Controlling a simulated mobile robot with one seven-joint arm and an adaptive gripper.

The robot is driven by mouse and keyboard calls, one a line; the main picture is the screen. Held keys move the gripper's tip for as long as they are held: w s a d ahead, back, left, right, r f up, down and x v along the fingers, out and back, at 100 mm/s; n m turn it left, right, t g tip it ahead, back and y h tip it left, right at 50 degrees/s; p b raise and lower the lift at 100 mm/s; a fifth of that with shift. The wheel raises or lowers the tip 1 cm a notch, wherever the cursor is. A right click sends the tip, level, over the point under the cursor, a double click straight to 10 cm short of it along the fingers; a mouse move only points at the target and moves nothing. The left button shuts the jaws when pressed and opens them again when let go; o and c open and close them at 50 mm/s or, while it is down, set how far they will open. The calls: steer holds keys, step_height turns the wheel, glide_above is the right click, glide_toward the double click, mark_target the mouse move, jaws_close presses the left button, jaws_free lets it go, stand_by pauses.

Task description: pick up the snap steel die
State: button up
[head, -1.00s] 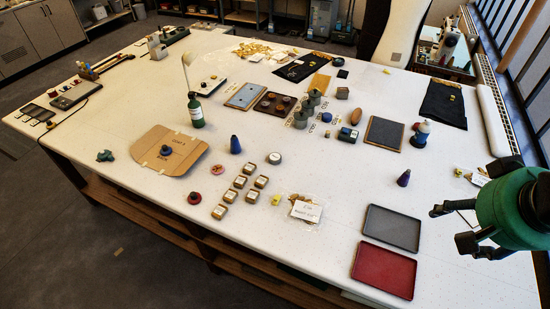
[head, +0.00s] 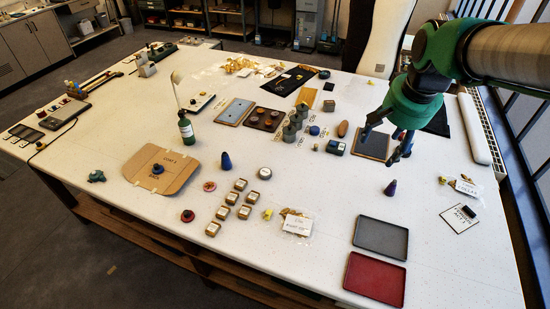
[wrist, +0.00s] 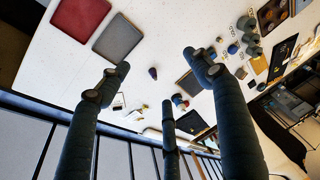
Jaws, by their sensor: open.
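My gripper (head: 388,143) hangs open and empty over the right part of the table, in front of the dark slate panel (head: 373,146). In the wrist view its fingers (wrist: 158,76) are spread wide with nothing between them. Several grey metal-looking cylinders (head: 289,133) stand near the table's middle, left of my gripper; they also show at upper right in the wrist view (wrist: 251,38). I cannot tell which piece is the snap steel die. A purple cone (head: 390,187) stands below my gripper, and also shows in the wrist view (wrist: 153,73). A dark blue cone (head: 225,161) stands farther left.
A grey tray (head: 381,236) and a red tray (head: 375,279) lie at the front right. Small square boxes (head: 244,212), a cardboard sheet (head: 180,181) and a green bottle (head: 186,131) stand or lie to the left. A white card (head: 459,219) lies at right. Bare table surrounds the purple cone.

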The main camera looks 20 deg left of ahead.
steer(key=w+a+f+g+p, duration=0.1)
steer(key=w+a+f+p, duration=0.1)
steer(key=w+a+f, duration=0.55)
steer(key=w+a+f+g+p, duration=0.15)
steer(key=w+a, duration=0.35)
steer(key=a, duration=0.6)
steer(key=w+a+f+p, duration=0.2)
steer(key=a+f, duration=1.6)
steer(key=a, duration=0.2)
steer(key=shift+f+g+h+p, duration=0.15)
steer(key=shift+g+h+p, duration=0.2)
steer(key=shift+h+p, duration=0.05)
steer(key=shift+f, duration=0.15)
glide_above(266, 172)
steer(key=shift+s+d+f, duration=0.1)
steer(key=shift+f, duration=4.05)
steer(key=shift+f, duration=0.15)
